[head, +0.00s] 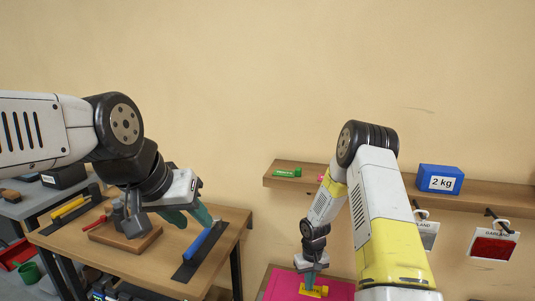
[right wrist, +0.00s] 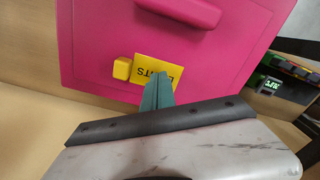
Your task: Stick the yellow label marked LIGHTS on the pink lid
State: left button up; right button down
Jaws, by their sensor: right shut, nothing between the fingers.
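The pink lid (head: 275,288) lies at the bottom middle of the head view. It fills much of the right wrist view (right wrist: 95,40), with a raised pink handle (right wrist: 185,10) on it. The yellow label (right wrist: 158,68) lies against the lid at a slant, its lettering partly hidden by my fingers; only its last letters show. A small yellow tab (right wrist: 122,69) sits at the label's left end. My right gripper (right wrist: 160,84) is shut and empty, its green tips at the label's face. My left gripper (head: 194,221) is open and empty above the wooden table.
The wooden table (head: 232,218) at left holds a blue-handled tool (head: 198,243) on a dark strip and a wooden board (head: 125,250). A wall shelf (head: 400,197) carries a green item (head: 287,172) and a blue 2 kg box (head: 440,179). Tagged packets (head: 493,245) hang beneath it.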

jog(key=shift+f, duration=0.3)
dwell(0.7)
jog(key=shift+r, duration=0.1)
jog(key=shift+r, duration=2.9)
